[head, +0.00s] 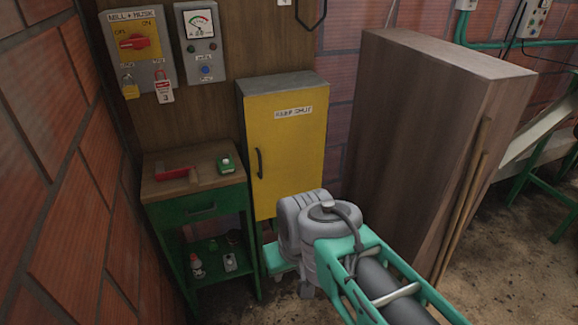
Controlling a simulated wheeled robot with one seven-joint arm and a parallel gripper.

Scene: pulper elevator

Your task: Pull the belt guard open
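No part is clearly marked as a belt guard. The nearest match is a yellow door (285,150) on a grey cabinet, with a label that seems to read KEEP SHUT. It looks closed. A dark upright handle (259,163) is at its left side. My arm reaches in from the lower right and covers the door's lower right corner. A small mint-green part shows low behind the arm's grey end, and I cannot tell whether it belongs to my gripper. No fingertips show, and nothing is seen touching the handle.
A tall wooden cabinet (400,140) stands close on the right. Switch boxes (139,45) hang above the bench. A brick wall (60,200) bounds the left.

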